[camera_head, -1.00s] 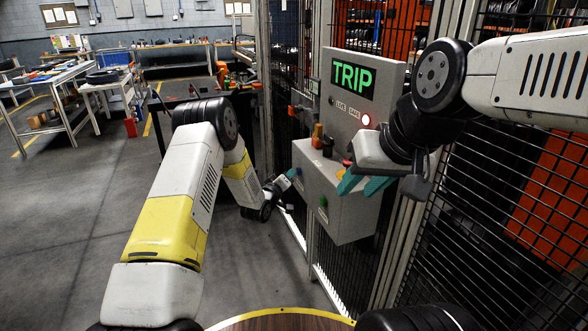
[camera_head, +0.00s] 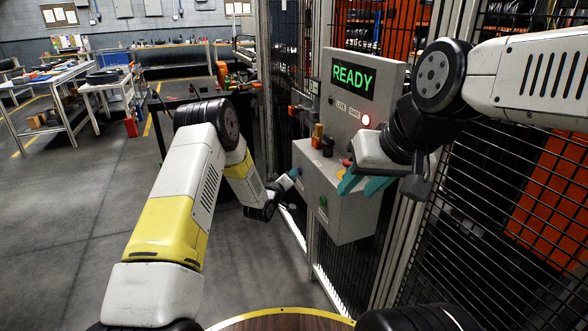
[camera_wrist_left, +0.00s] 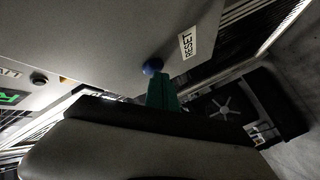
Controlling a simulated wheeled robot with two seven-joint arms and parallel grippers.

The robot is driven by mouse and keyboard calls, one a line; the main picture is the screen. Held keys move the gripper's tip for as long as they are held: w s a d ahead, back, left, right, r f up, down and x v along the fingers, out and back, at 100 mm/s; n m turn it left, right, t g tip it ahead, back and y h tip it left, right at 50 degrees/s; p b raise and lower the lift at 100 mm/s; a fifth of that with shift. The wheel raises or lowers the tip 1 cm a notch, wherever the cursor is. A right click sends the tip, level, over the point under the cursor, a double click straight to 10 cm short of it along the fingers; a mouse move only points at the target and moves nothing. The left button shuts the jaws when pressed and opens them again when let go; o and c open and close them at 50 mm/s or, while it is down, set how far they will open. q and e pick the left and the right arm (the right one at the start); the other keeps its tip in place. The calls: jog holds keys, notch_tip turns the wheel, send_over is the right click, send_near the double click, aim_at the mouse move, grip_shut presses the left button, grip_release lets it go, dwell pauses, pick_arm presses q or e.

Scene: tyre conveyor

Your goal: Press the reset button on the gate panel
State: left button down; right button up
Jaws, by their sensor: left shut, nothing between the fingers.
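The grey gate panel (camera_head: 350,212) stands at centre right. Its display (camera_head: 353,76) reads READY in green. The blue reset button (camera_wrist_left: 152,66), beside a RESET label (camera_wrist_left: 187,42), is on a panel face in the left wrist view. My left gripper (camera_head: 294,173) is shut and empty at the panel's left side. Its teal fingertips (camera_wrist_left: 161,90) meet the blue button in the wrist view; whether they press it I cannot tell. My right gripper (camera_head: 364,184) is in front of the panel, its teal fingers apart and nothing visible between them.
A lamp (camera_head: 366,120) glows beside the LIVE and SAFE labels. A green button (camera_head: 323,201) and an orange-topped switch (camera_head: 318,131) are on the box. Mesh fencing (camera_head: 480,240) stands at right. The floor (camera_head: 60,230) at left is open, with workbenches behind.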

pick_arm(q)
jog(key=shift+a, duration=0.1)
jog(key=shift+s+a, duration=0.3)
jog(key=shift+a, duration=0.4)
jog(key=shift+a, duration=0.1)
jog(key=a, duration=0.1)
jog(key=s+a, duration=0.1)
jog(key=a, duration=0.2)
jog(key=shift+s+a, duration=0.25)
jog(key=shift+a, duration=0.05)
dwell(0.4)
